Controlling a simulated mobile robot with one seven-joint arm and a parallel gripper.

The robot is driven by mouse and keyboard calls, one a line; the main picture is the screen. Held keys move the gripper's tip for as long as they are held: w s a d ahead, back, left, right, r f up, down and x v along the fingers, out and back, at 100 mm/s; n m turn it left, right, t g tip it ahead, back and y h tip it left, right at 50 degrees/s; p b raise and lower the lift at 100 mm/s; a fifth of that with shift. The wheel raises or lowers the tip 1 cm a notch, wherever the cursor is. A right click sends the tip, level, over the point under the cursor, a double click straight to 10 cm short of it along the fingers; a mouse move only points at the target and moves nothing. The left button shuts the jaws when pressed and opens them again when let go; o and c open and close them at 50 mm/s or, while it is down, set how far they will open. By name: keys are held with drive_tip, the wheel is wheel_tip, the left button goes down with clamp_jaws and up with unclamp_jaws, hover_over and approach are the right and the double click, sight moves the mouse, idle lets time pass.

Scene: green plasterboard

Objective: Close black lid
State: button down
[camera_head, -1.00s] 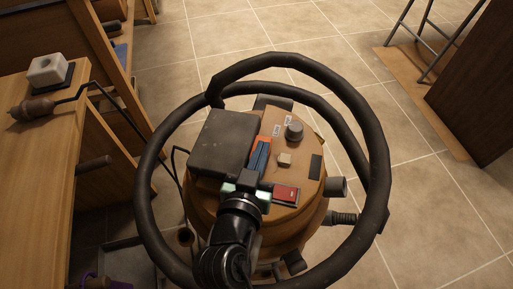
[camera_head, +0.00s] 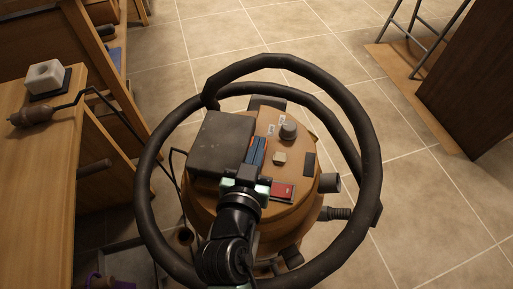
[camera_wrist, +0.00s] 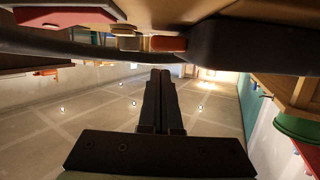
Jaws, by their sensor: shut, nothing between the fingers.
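The black lid (camera_head: 222,142) is a dark, flat rectangular panel on the left of the top of the orange-brown canister vacuum (camera_head: 292,190). In the head view its right edge stands beside an orange and blue strip on the casing. I cannot tell exactly how far it is raised. My gripper (camera_head: 251,168) is shut and empty, by the lid's lower right corner; contact is unclear. The wrist view shows the closed black fingers (camera_wrist: 161,90), with a dark panel, likely the lid (camera_wrist: 245,46), above right.
A thick black hose (camera_head: 372,150) loops around the vacuum. A red switch (camera_head: 283,190) and a round knob (camera_head: 289,131) sit on its top. A wooden bench (camera_head: 45,170) with a soldering iron (camera_head: 35,115) stands left.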

wheel_tip(320, 180, up, 2)
drive_tip(key=shift+r+p, duration=0.2)
drive_tip(key=shift+p, duration=0.4)
drive_tip(key=v, duration=1)
drive_tip(key=shift+f, duration=0.25)
